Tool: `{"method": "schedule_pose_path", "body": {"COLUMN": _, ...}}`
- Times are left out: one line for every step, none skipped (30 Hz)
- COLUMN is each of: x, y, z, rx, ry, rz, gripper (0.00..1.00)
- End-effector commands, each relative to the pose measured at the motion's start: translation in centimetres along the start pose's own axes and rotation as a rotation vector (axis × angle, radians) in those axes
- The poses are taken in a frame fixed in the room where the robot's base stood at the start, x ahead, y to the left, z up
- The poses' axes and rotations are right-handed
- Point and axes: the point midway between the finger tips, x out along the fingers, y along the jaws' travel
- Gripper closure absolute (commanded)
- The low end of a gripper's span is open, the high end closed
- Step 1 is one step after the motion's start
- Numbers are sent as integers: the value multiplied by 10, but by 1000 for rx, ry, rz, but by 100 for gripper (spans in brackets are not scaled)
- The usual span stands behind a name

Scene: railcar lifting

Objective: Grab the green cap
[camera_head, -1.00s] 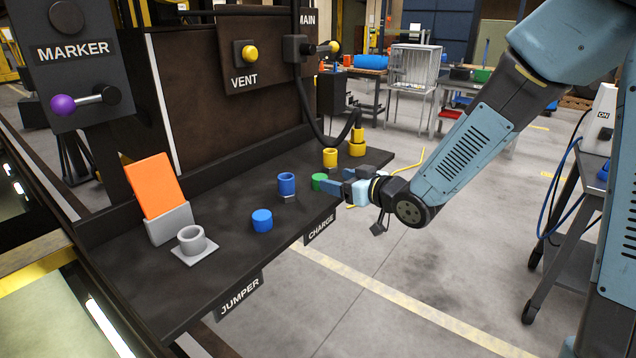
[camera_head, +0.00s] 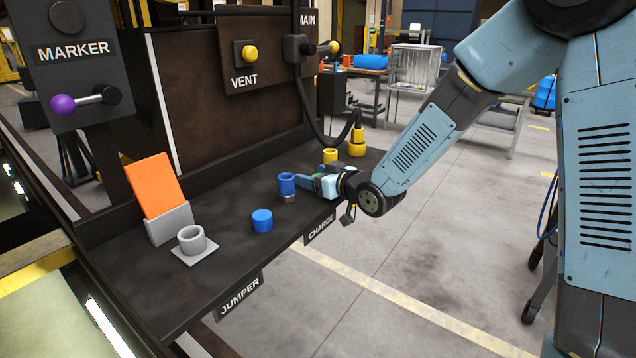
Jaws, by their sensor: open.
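The green cap (camera_head: 317,176) stands on the dark shelf (camera_head: 235,273), mostly hidden behind my gripper, with only a small green part showing. My gripper (camera_head: 308,181) is open and low over the shelf, reaching in from the right. Its blue fingertips are at the green cap and close to the blue ring-shaped piece (camera_head: 287,184). I cannot tell whether the cap is between the fingers or touching them.
A blue cap (camera_head: 262,220) stands nearer the front of the shelf. Yellow pieces (camera_head: 330,156) stand behind my gripper, below a hanging black hose (camera_head: 316,122). A grey socket (camera_head: 192,240) and an orange plate (camera_head: 153,188) are at the left.

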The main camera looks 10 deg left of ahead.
Motion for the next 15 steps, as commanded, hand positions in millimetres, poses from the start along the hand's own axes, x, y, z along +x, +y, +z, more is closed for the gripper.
{"method": "schedule_pose_path", "body": {"x": 0, "y": 0, "z": 0, "rx": 0, "ry": 0, "rz": 0, "gripper": 30}}
{"method": "schedule_pose_path", "body": {"x": 0, "y": 0, "z": 0, "rx": 0, "ry": 0, "rz": 0, "gripper": 30}}
{"method": "schedule_pose_path", "body": {"x": 0, "y": 0, "z": 0, "rx": 0, "ry": 0, "rz": 0, "gripper": 31}}
{"method": "schedule_pose_path", "body": {"x": 0, "y": 0, "z": 0, "rx": 0, "ry": 0, "rz": 0, "gripper": 34}}
{"method": "schedule_pose_path", "body": {"x": 0, "y": 0, "z": 0, "rx": 0, "ry": 0, "rz": 0, "gripper": 37}}
{"method": "schedule_pose_path", "body": {"x": 0, "y": 0, "z": 0, "rx": 0, "ry": 0, "rz": 0, "gripper": 41}}
{"method": "schedule_pose_path", "body": {"x": 0, "y": 0, "z": 0, "rx": 0, "ry": 0, "rz": 0, "gripper": 44}}
{"method": "schedule_pose_path", "body": {"x": 0, "y": 0, "z": 0, "rx": 0, "ry": 0, "rz": 0, "gripper": 47}}
{"method": "schedule_pose_path", "body": {"x": 0, "y": 0, "z": 0, "rx": 0, "ry": 0, "rz": 0, "gripper": 51}}
{"method": "schedule_pose_path", "body": {"x": 0, "y": 0, "z": 0, "rx": 0, "ry": 0, "rz": -1, "gripper": 53}}
{"method": "schedule_pose_path", "body": {"x": 0, "y": 0, "z": 0, "rx": 0, "ry": 0, "rz": -1, "gripper": 56}}
{"method": "schedule_pose_path", "body": {"x": 0, "y": 0, "z": 0, "rx": 0, "ry": 0, "rz": -1, "gripper": 60}}
{"method": "schedule_pose_path", "body": {"x": 0, "y": 0, "z": 0, "rx": 0, "ry": 0, "rz": -1, "gripper": 63}}
{"method": "schedule_pose_path", "body": {"x": 0, "y": 0, "z": 0, "rx": 0, "ry": 0, "rz": -1, "gripper": 66}}
{"method": "schedule_pose_path", "body": {"x": 0, "y": 0, "z": 0, "rx": 0, "ry": 0, "rz": -1, "gripper": 70}}
